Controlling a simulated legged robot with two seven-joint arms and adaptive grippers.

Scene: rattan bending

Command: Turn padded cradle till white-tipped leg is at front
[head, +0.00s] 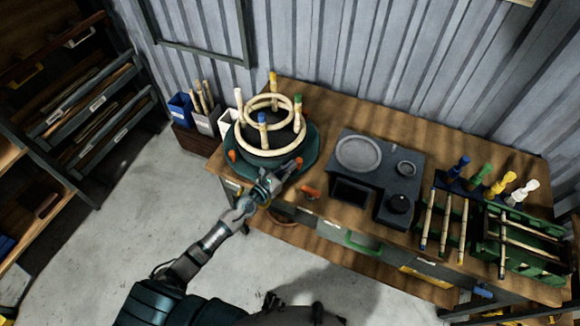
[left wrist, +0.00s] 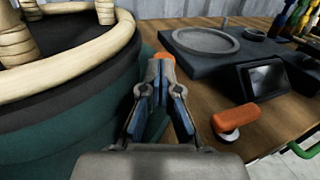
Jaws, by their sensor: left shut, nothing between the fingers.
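The padded cradle (head: 305,158) is a round dark green turntable on the left of the bench. It holds two pale rattan rings and upright legs. The blue-tipped leg (head: 262,130) is at the front, the green-tipped leg (head: 297,112) at the right and the yellow-tipped leg (head: 272,83) at the back. A pale-topped leg (head: 239,101) stands at the left. My left gripper (head: 292,168) is shut and empty at the cradle's front-right edge. In the left wrist view its fingertips (left wrist: 160,72) are close to an orange knob (left wrist: 163,57); contact is unclear. My right gripper is out of view.
A dark block with a round grey dish (head: 358,153) stands right of the cradle. An orange handle (head: 310,191) is near the bench's front edge. Brushes (head: 480,177) and rattan sticks fill the right end. Bins (head: 205,122) stand left of the bench.

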